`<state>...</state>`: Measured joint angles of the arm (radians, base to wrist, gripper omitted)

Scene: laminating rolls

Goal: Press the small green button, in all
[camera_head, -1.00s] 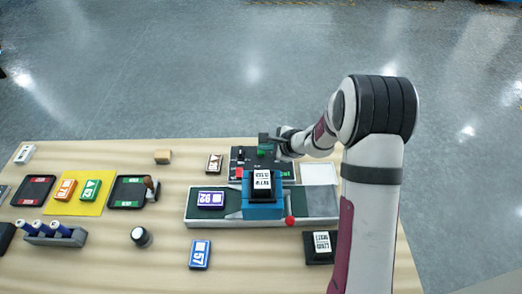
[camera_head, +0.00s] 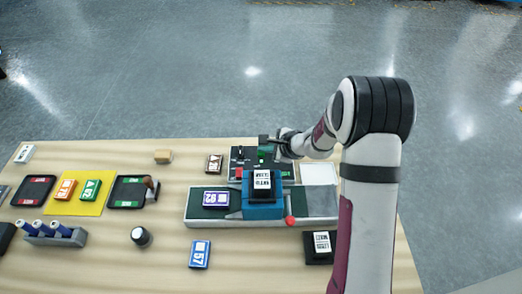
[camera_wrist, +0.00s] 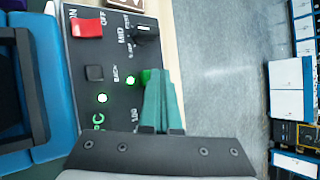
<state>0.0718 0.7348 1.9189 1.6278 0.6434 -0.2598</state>
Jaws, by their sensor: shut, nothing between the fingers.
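The dark control panel (camera_head: 239,155) stands behind the blue machine at the table's back. In the wrist view, the panel (camera_wrist: 75,60) fills the left middle. The small green button (camera_wrist: 146,76) shows as a bright green patch just left of my fingertips and is mostly hidden by them. My gripper (camera_wrist: 162,78) is shut and empty, its green fingers together over the panel at the button. In the head view my gripper (camera_head: 263,152) is low over the panel. I cannot tell whether the fingertips touch the button or how far it is pressed.
The blue machine (camera_head: 262,210) stands just in front, with a red knob (camera_head: 290,222). Cards and trays lie left.

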